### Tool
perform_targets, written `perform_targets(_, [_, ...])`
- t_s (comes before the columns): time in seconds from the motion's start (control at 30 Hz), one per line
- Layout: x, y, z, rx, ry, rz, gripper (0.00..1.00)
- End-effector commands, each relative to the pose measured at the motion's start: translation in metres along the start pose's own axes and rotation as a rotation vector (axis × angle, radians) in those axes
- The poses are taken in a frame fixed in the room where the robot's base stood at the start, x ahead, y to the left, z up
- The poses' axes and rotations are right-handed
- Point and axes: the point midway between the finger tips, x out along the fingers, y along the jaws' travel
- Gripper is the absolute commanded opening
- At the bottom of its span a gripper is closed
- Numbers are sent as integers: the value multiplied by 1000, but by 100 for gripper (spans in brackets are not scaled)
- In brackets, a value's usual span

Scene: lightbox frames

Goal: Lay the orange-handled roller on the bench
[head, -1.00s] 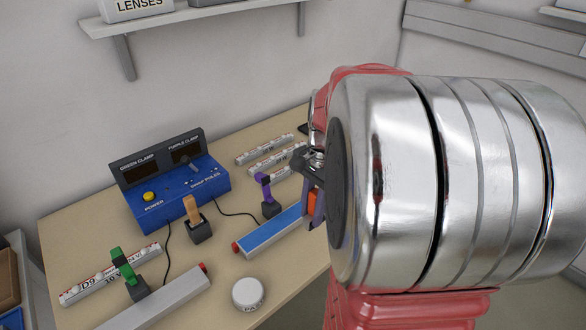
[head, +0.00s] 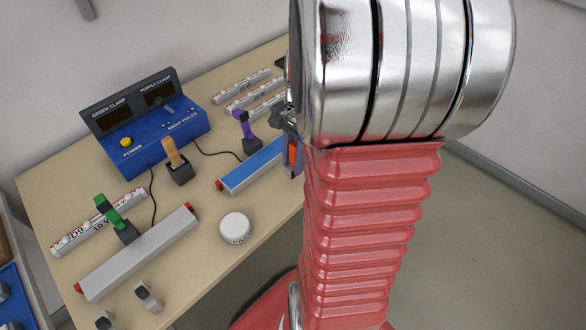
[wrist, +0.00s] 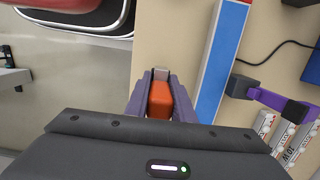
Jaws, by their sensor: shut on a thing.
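My gripper (wrist: 161,88) is shut on the orange-handled roller (wrist: 159,101), which shows between its two purple-grey fingers in the wrist view. A pale grey part shows just beyond the orange handle. In the head view my gripper (head: 291,155) is at the bench's right edge, near the right end of a blue-topped bar, mostly hidden by my arm. Only a sliver of orange shows there. The bench (head: 190,240) is tan and lies behind the roller in the wrist view. I cannot tell whether the roller touches it.
The blue-topped bar (head: 252,166) lies beside the gripper, with a purple clamp (head: 243,124) behind it. A round white tin (head: 235,228), a grey bar (head: 140,250), a green clamp (head: 112,212) and a blue control box (head: 150,125) stand further left. Bare bench lies around the tin.

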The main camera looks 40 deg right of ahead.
Motion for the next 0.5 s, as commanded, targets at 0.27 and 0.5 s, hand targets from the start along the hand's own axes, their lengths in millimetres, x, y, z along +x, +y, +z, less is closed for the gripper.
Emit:
perform_targets(0.27, [32,1,-4,0,-2,2,0])
perform_targets(0.5, [35,1,-4,1,0,0,0])
